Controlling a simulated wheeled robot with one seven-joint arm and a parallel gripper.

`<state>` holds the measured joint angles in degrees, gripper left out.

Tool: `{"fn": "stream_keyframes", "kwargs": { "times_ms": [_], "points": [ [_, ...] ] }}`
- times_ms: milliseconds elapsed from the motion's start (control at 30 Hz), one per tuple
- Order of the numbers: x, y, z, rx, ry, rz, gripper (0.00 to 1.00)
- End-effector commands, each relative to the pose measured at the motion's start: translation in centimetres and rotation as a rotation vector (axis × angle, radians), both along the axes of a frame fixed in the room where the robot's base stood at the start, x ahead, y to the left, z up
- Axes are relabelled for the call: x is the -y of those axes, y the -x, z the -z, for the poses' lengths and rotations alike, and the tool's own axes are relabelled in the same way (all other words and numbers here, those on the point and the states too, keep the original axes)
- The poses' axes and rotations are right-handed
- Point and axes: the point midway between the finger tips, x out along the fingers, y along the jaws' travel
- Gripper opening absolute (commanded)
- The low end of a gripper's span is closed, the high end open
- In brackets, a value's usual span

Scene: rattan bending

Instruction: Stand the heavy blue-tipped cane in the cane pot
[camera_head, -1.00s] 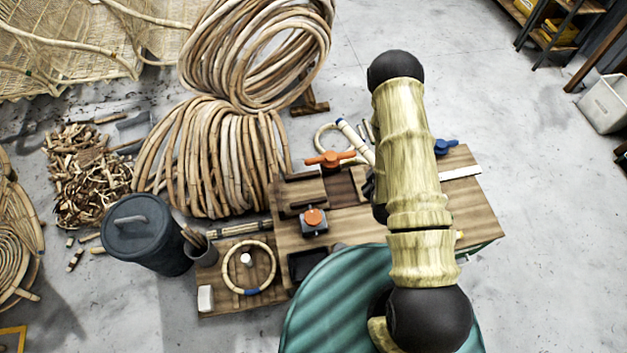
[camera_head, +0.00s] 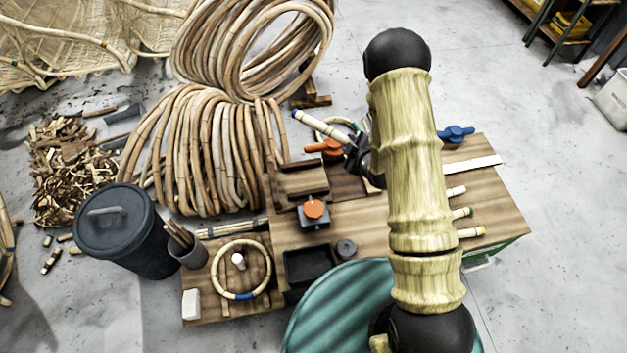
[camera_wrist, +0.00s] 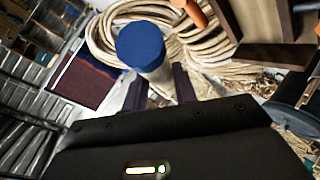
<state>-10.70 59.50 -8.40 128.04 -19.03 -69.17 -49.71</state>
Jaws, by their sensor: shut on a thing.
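A pale cane with a blue tip (camera_head: 323,127) is held above the back of the workbench, slanting up to the left. My gripper (camera_head: 352,151) is shut on it. In the wrist view the cane's blue end (camera_wrist: 140,44) faces the camera, and my gripper's dark fingers (camera_wrist: 160,90) are on either side of the cane. A small grey pot (camera_head: 188,255) with several thin sticks stands at the left, beside the low board. The pot is well apart from the held cane. My arm hides part of the bench.
The wooden workbench (camera_head: 400,210) carries orange-handled clamps, a black tray (camera_head: 308,264) and short tipped canes (camera_head: 462,213) at the right. A lidded dark bin (camera_head: 122,232) stands beside the pot. Large rattan coils (camera_head: 205,150) rise behind. A cane ring (camera_head: 240,270) lies on the low board.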

Motion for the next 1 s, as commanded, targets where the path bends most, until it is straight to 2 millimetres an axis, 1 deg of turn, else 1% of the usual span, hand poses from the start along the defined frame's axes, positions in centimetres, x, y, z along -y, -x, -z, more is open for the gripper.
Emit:
{"fn": "stream_keyframes", "kwargs": {
  "times_ms": [33, 400, 700, 833, 1000],
  "points": [
    [-0.4, -0.5, 1.6, 0.006, 0.0, -0.026, 0.03],
    [-2.8, -2.9, 5.6, 0.007, 0.0, -0.225, 0.03],
    [-3.6, -4.5, 8.8, 0.007, 0.001, -0.367, 0.03],
    [-3.6, -5.0, 9.6, 0.006, 0.002, -0.413, 0.03],
    [-3.7, -5.3, 9.7, 0.003, -0.001, -0.442, 0.03]
  ]
}}
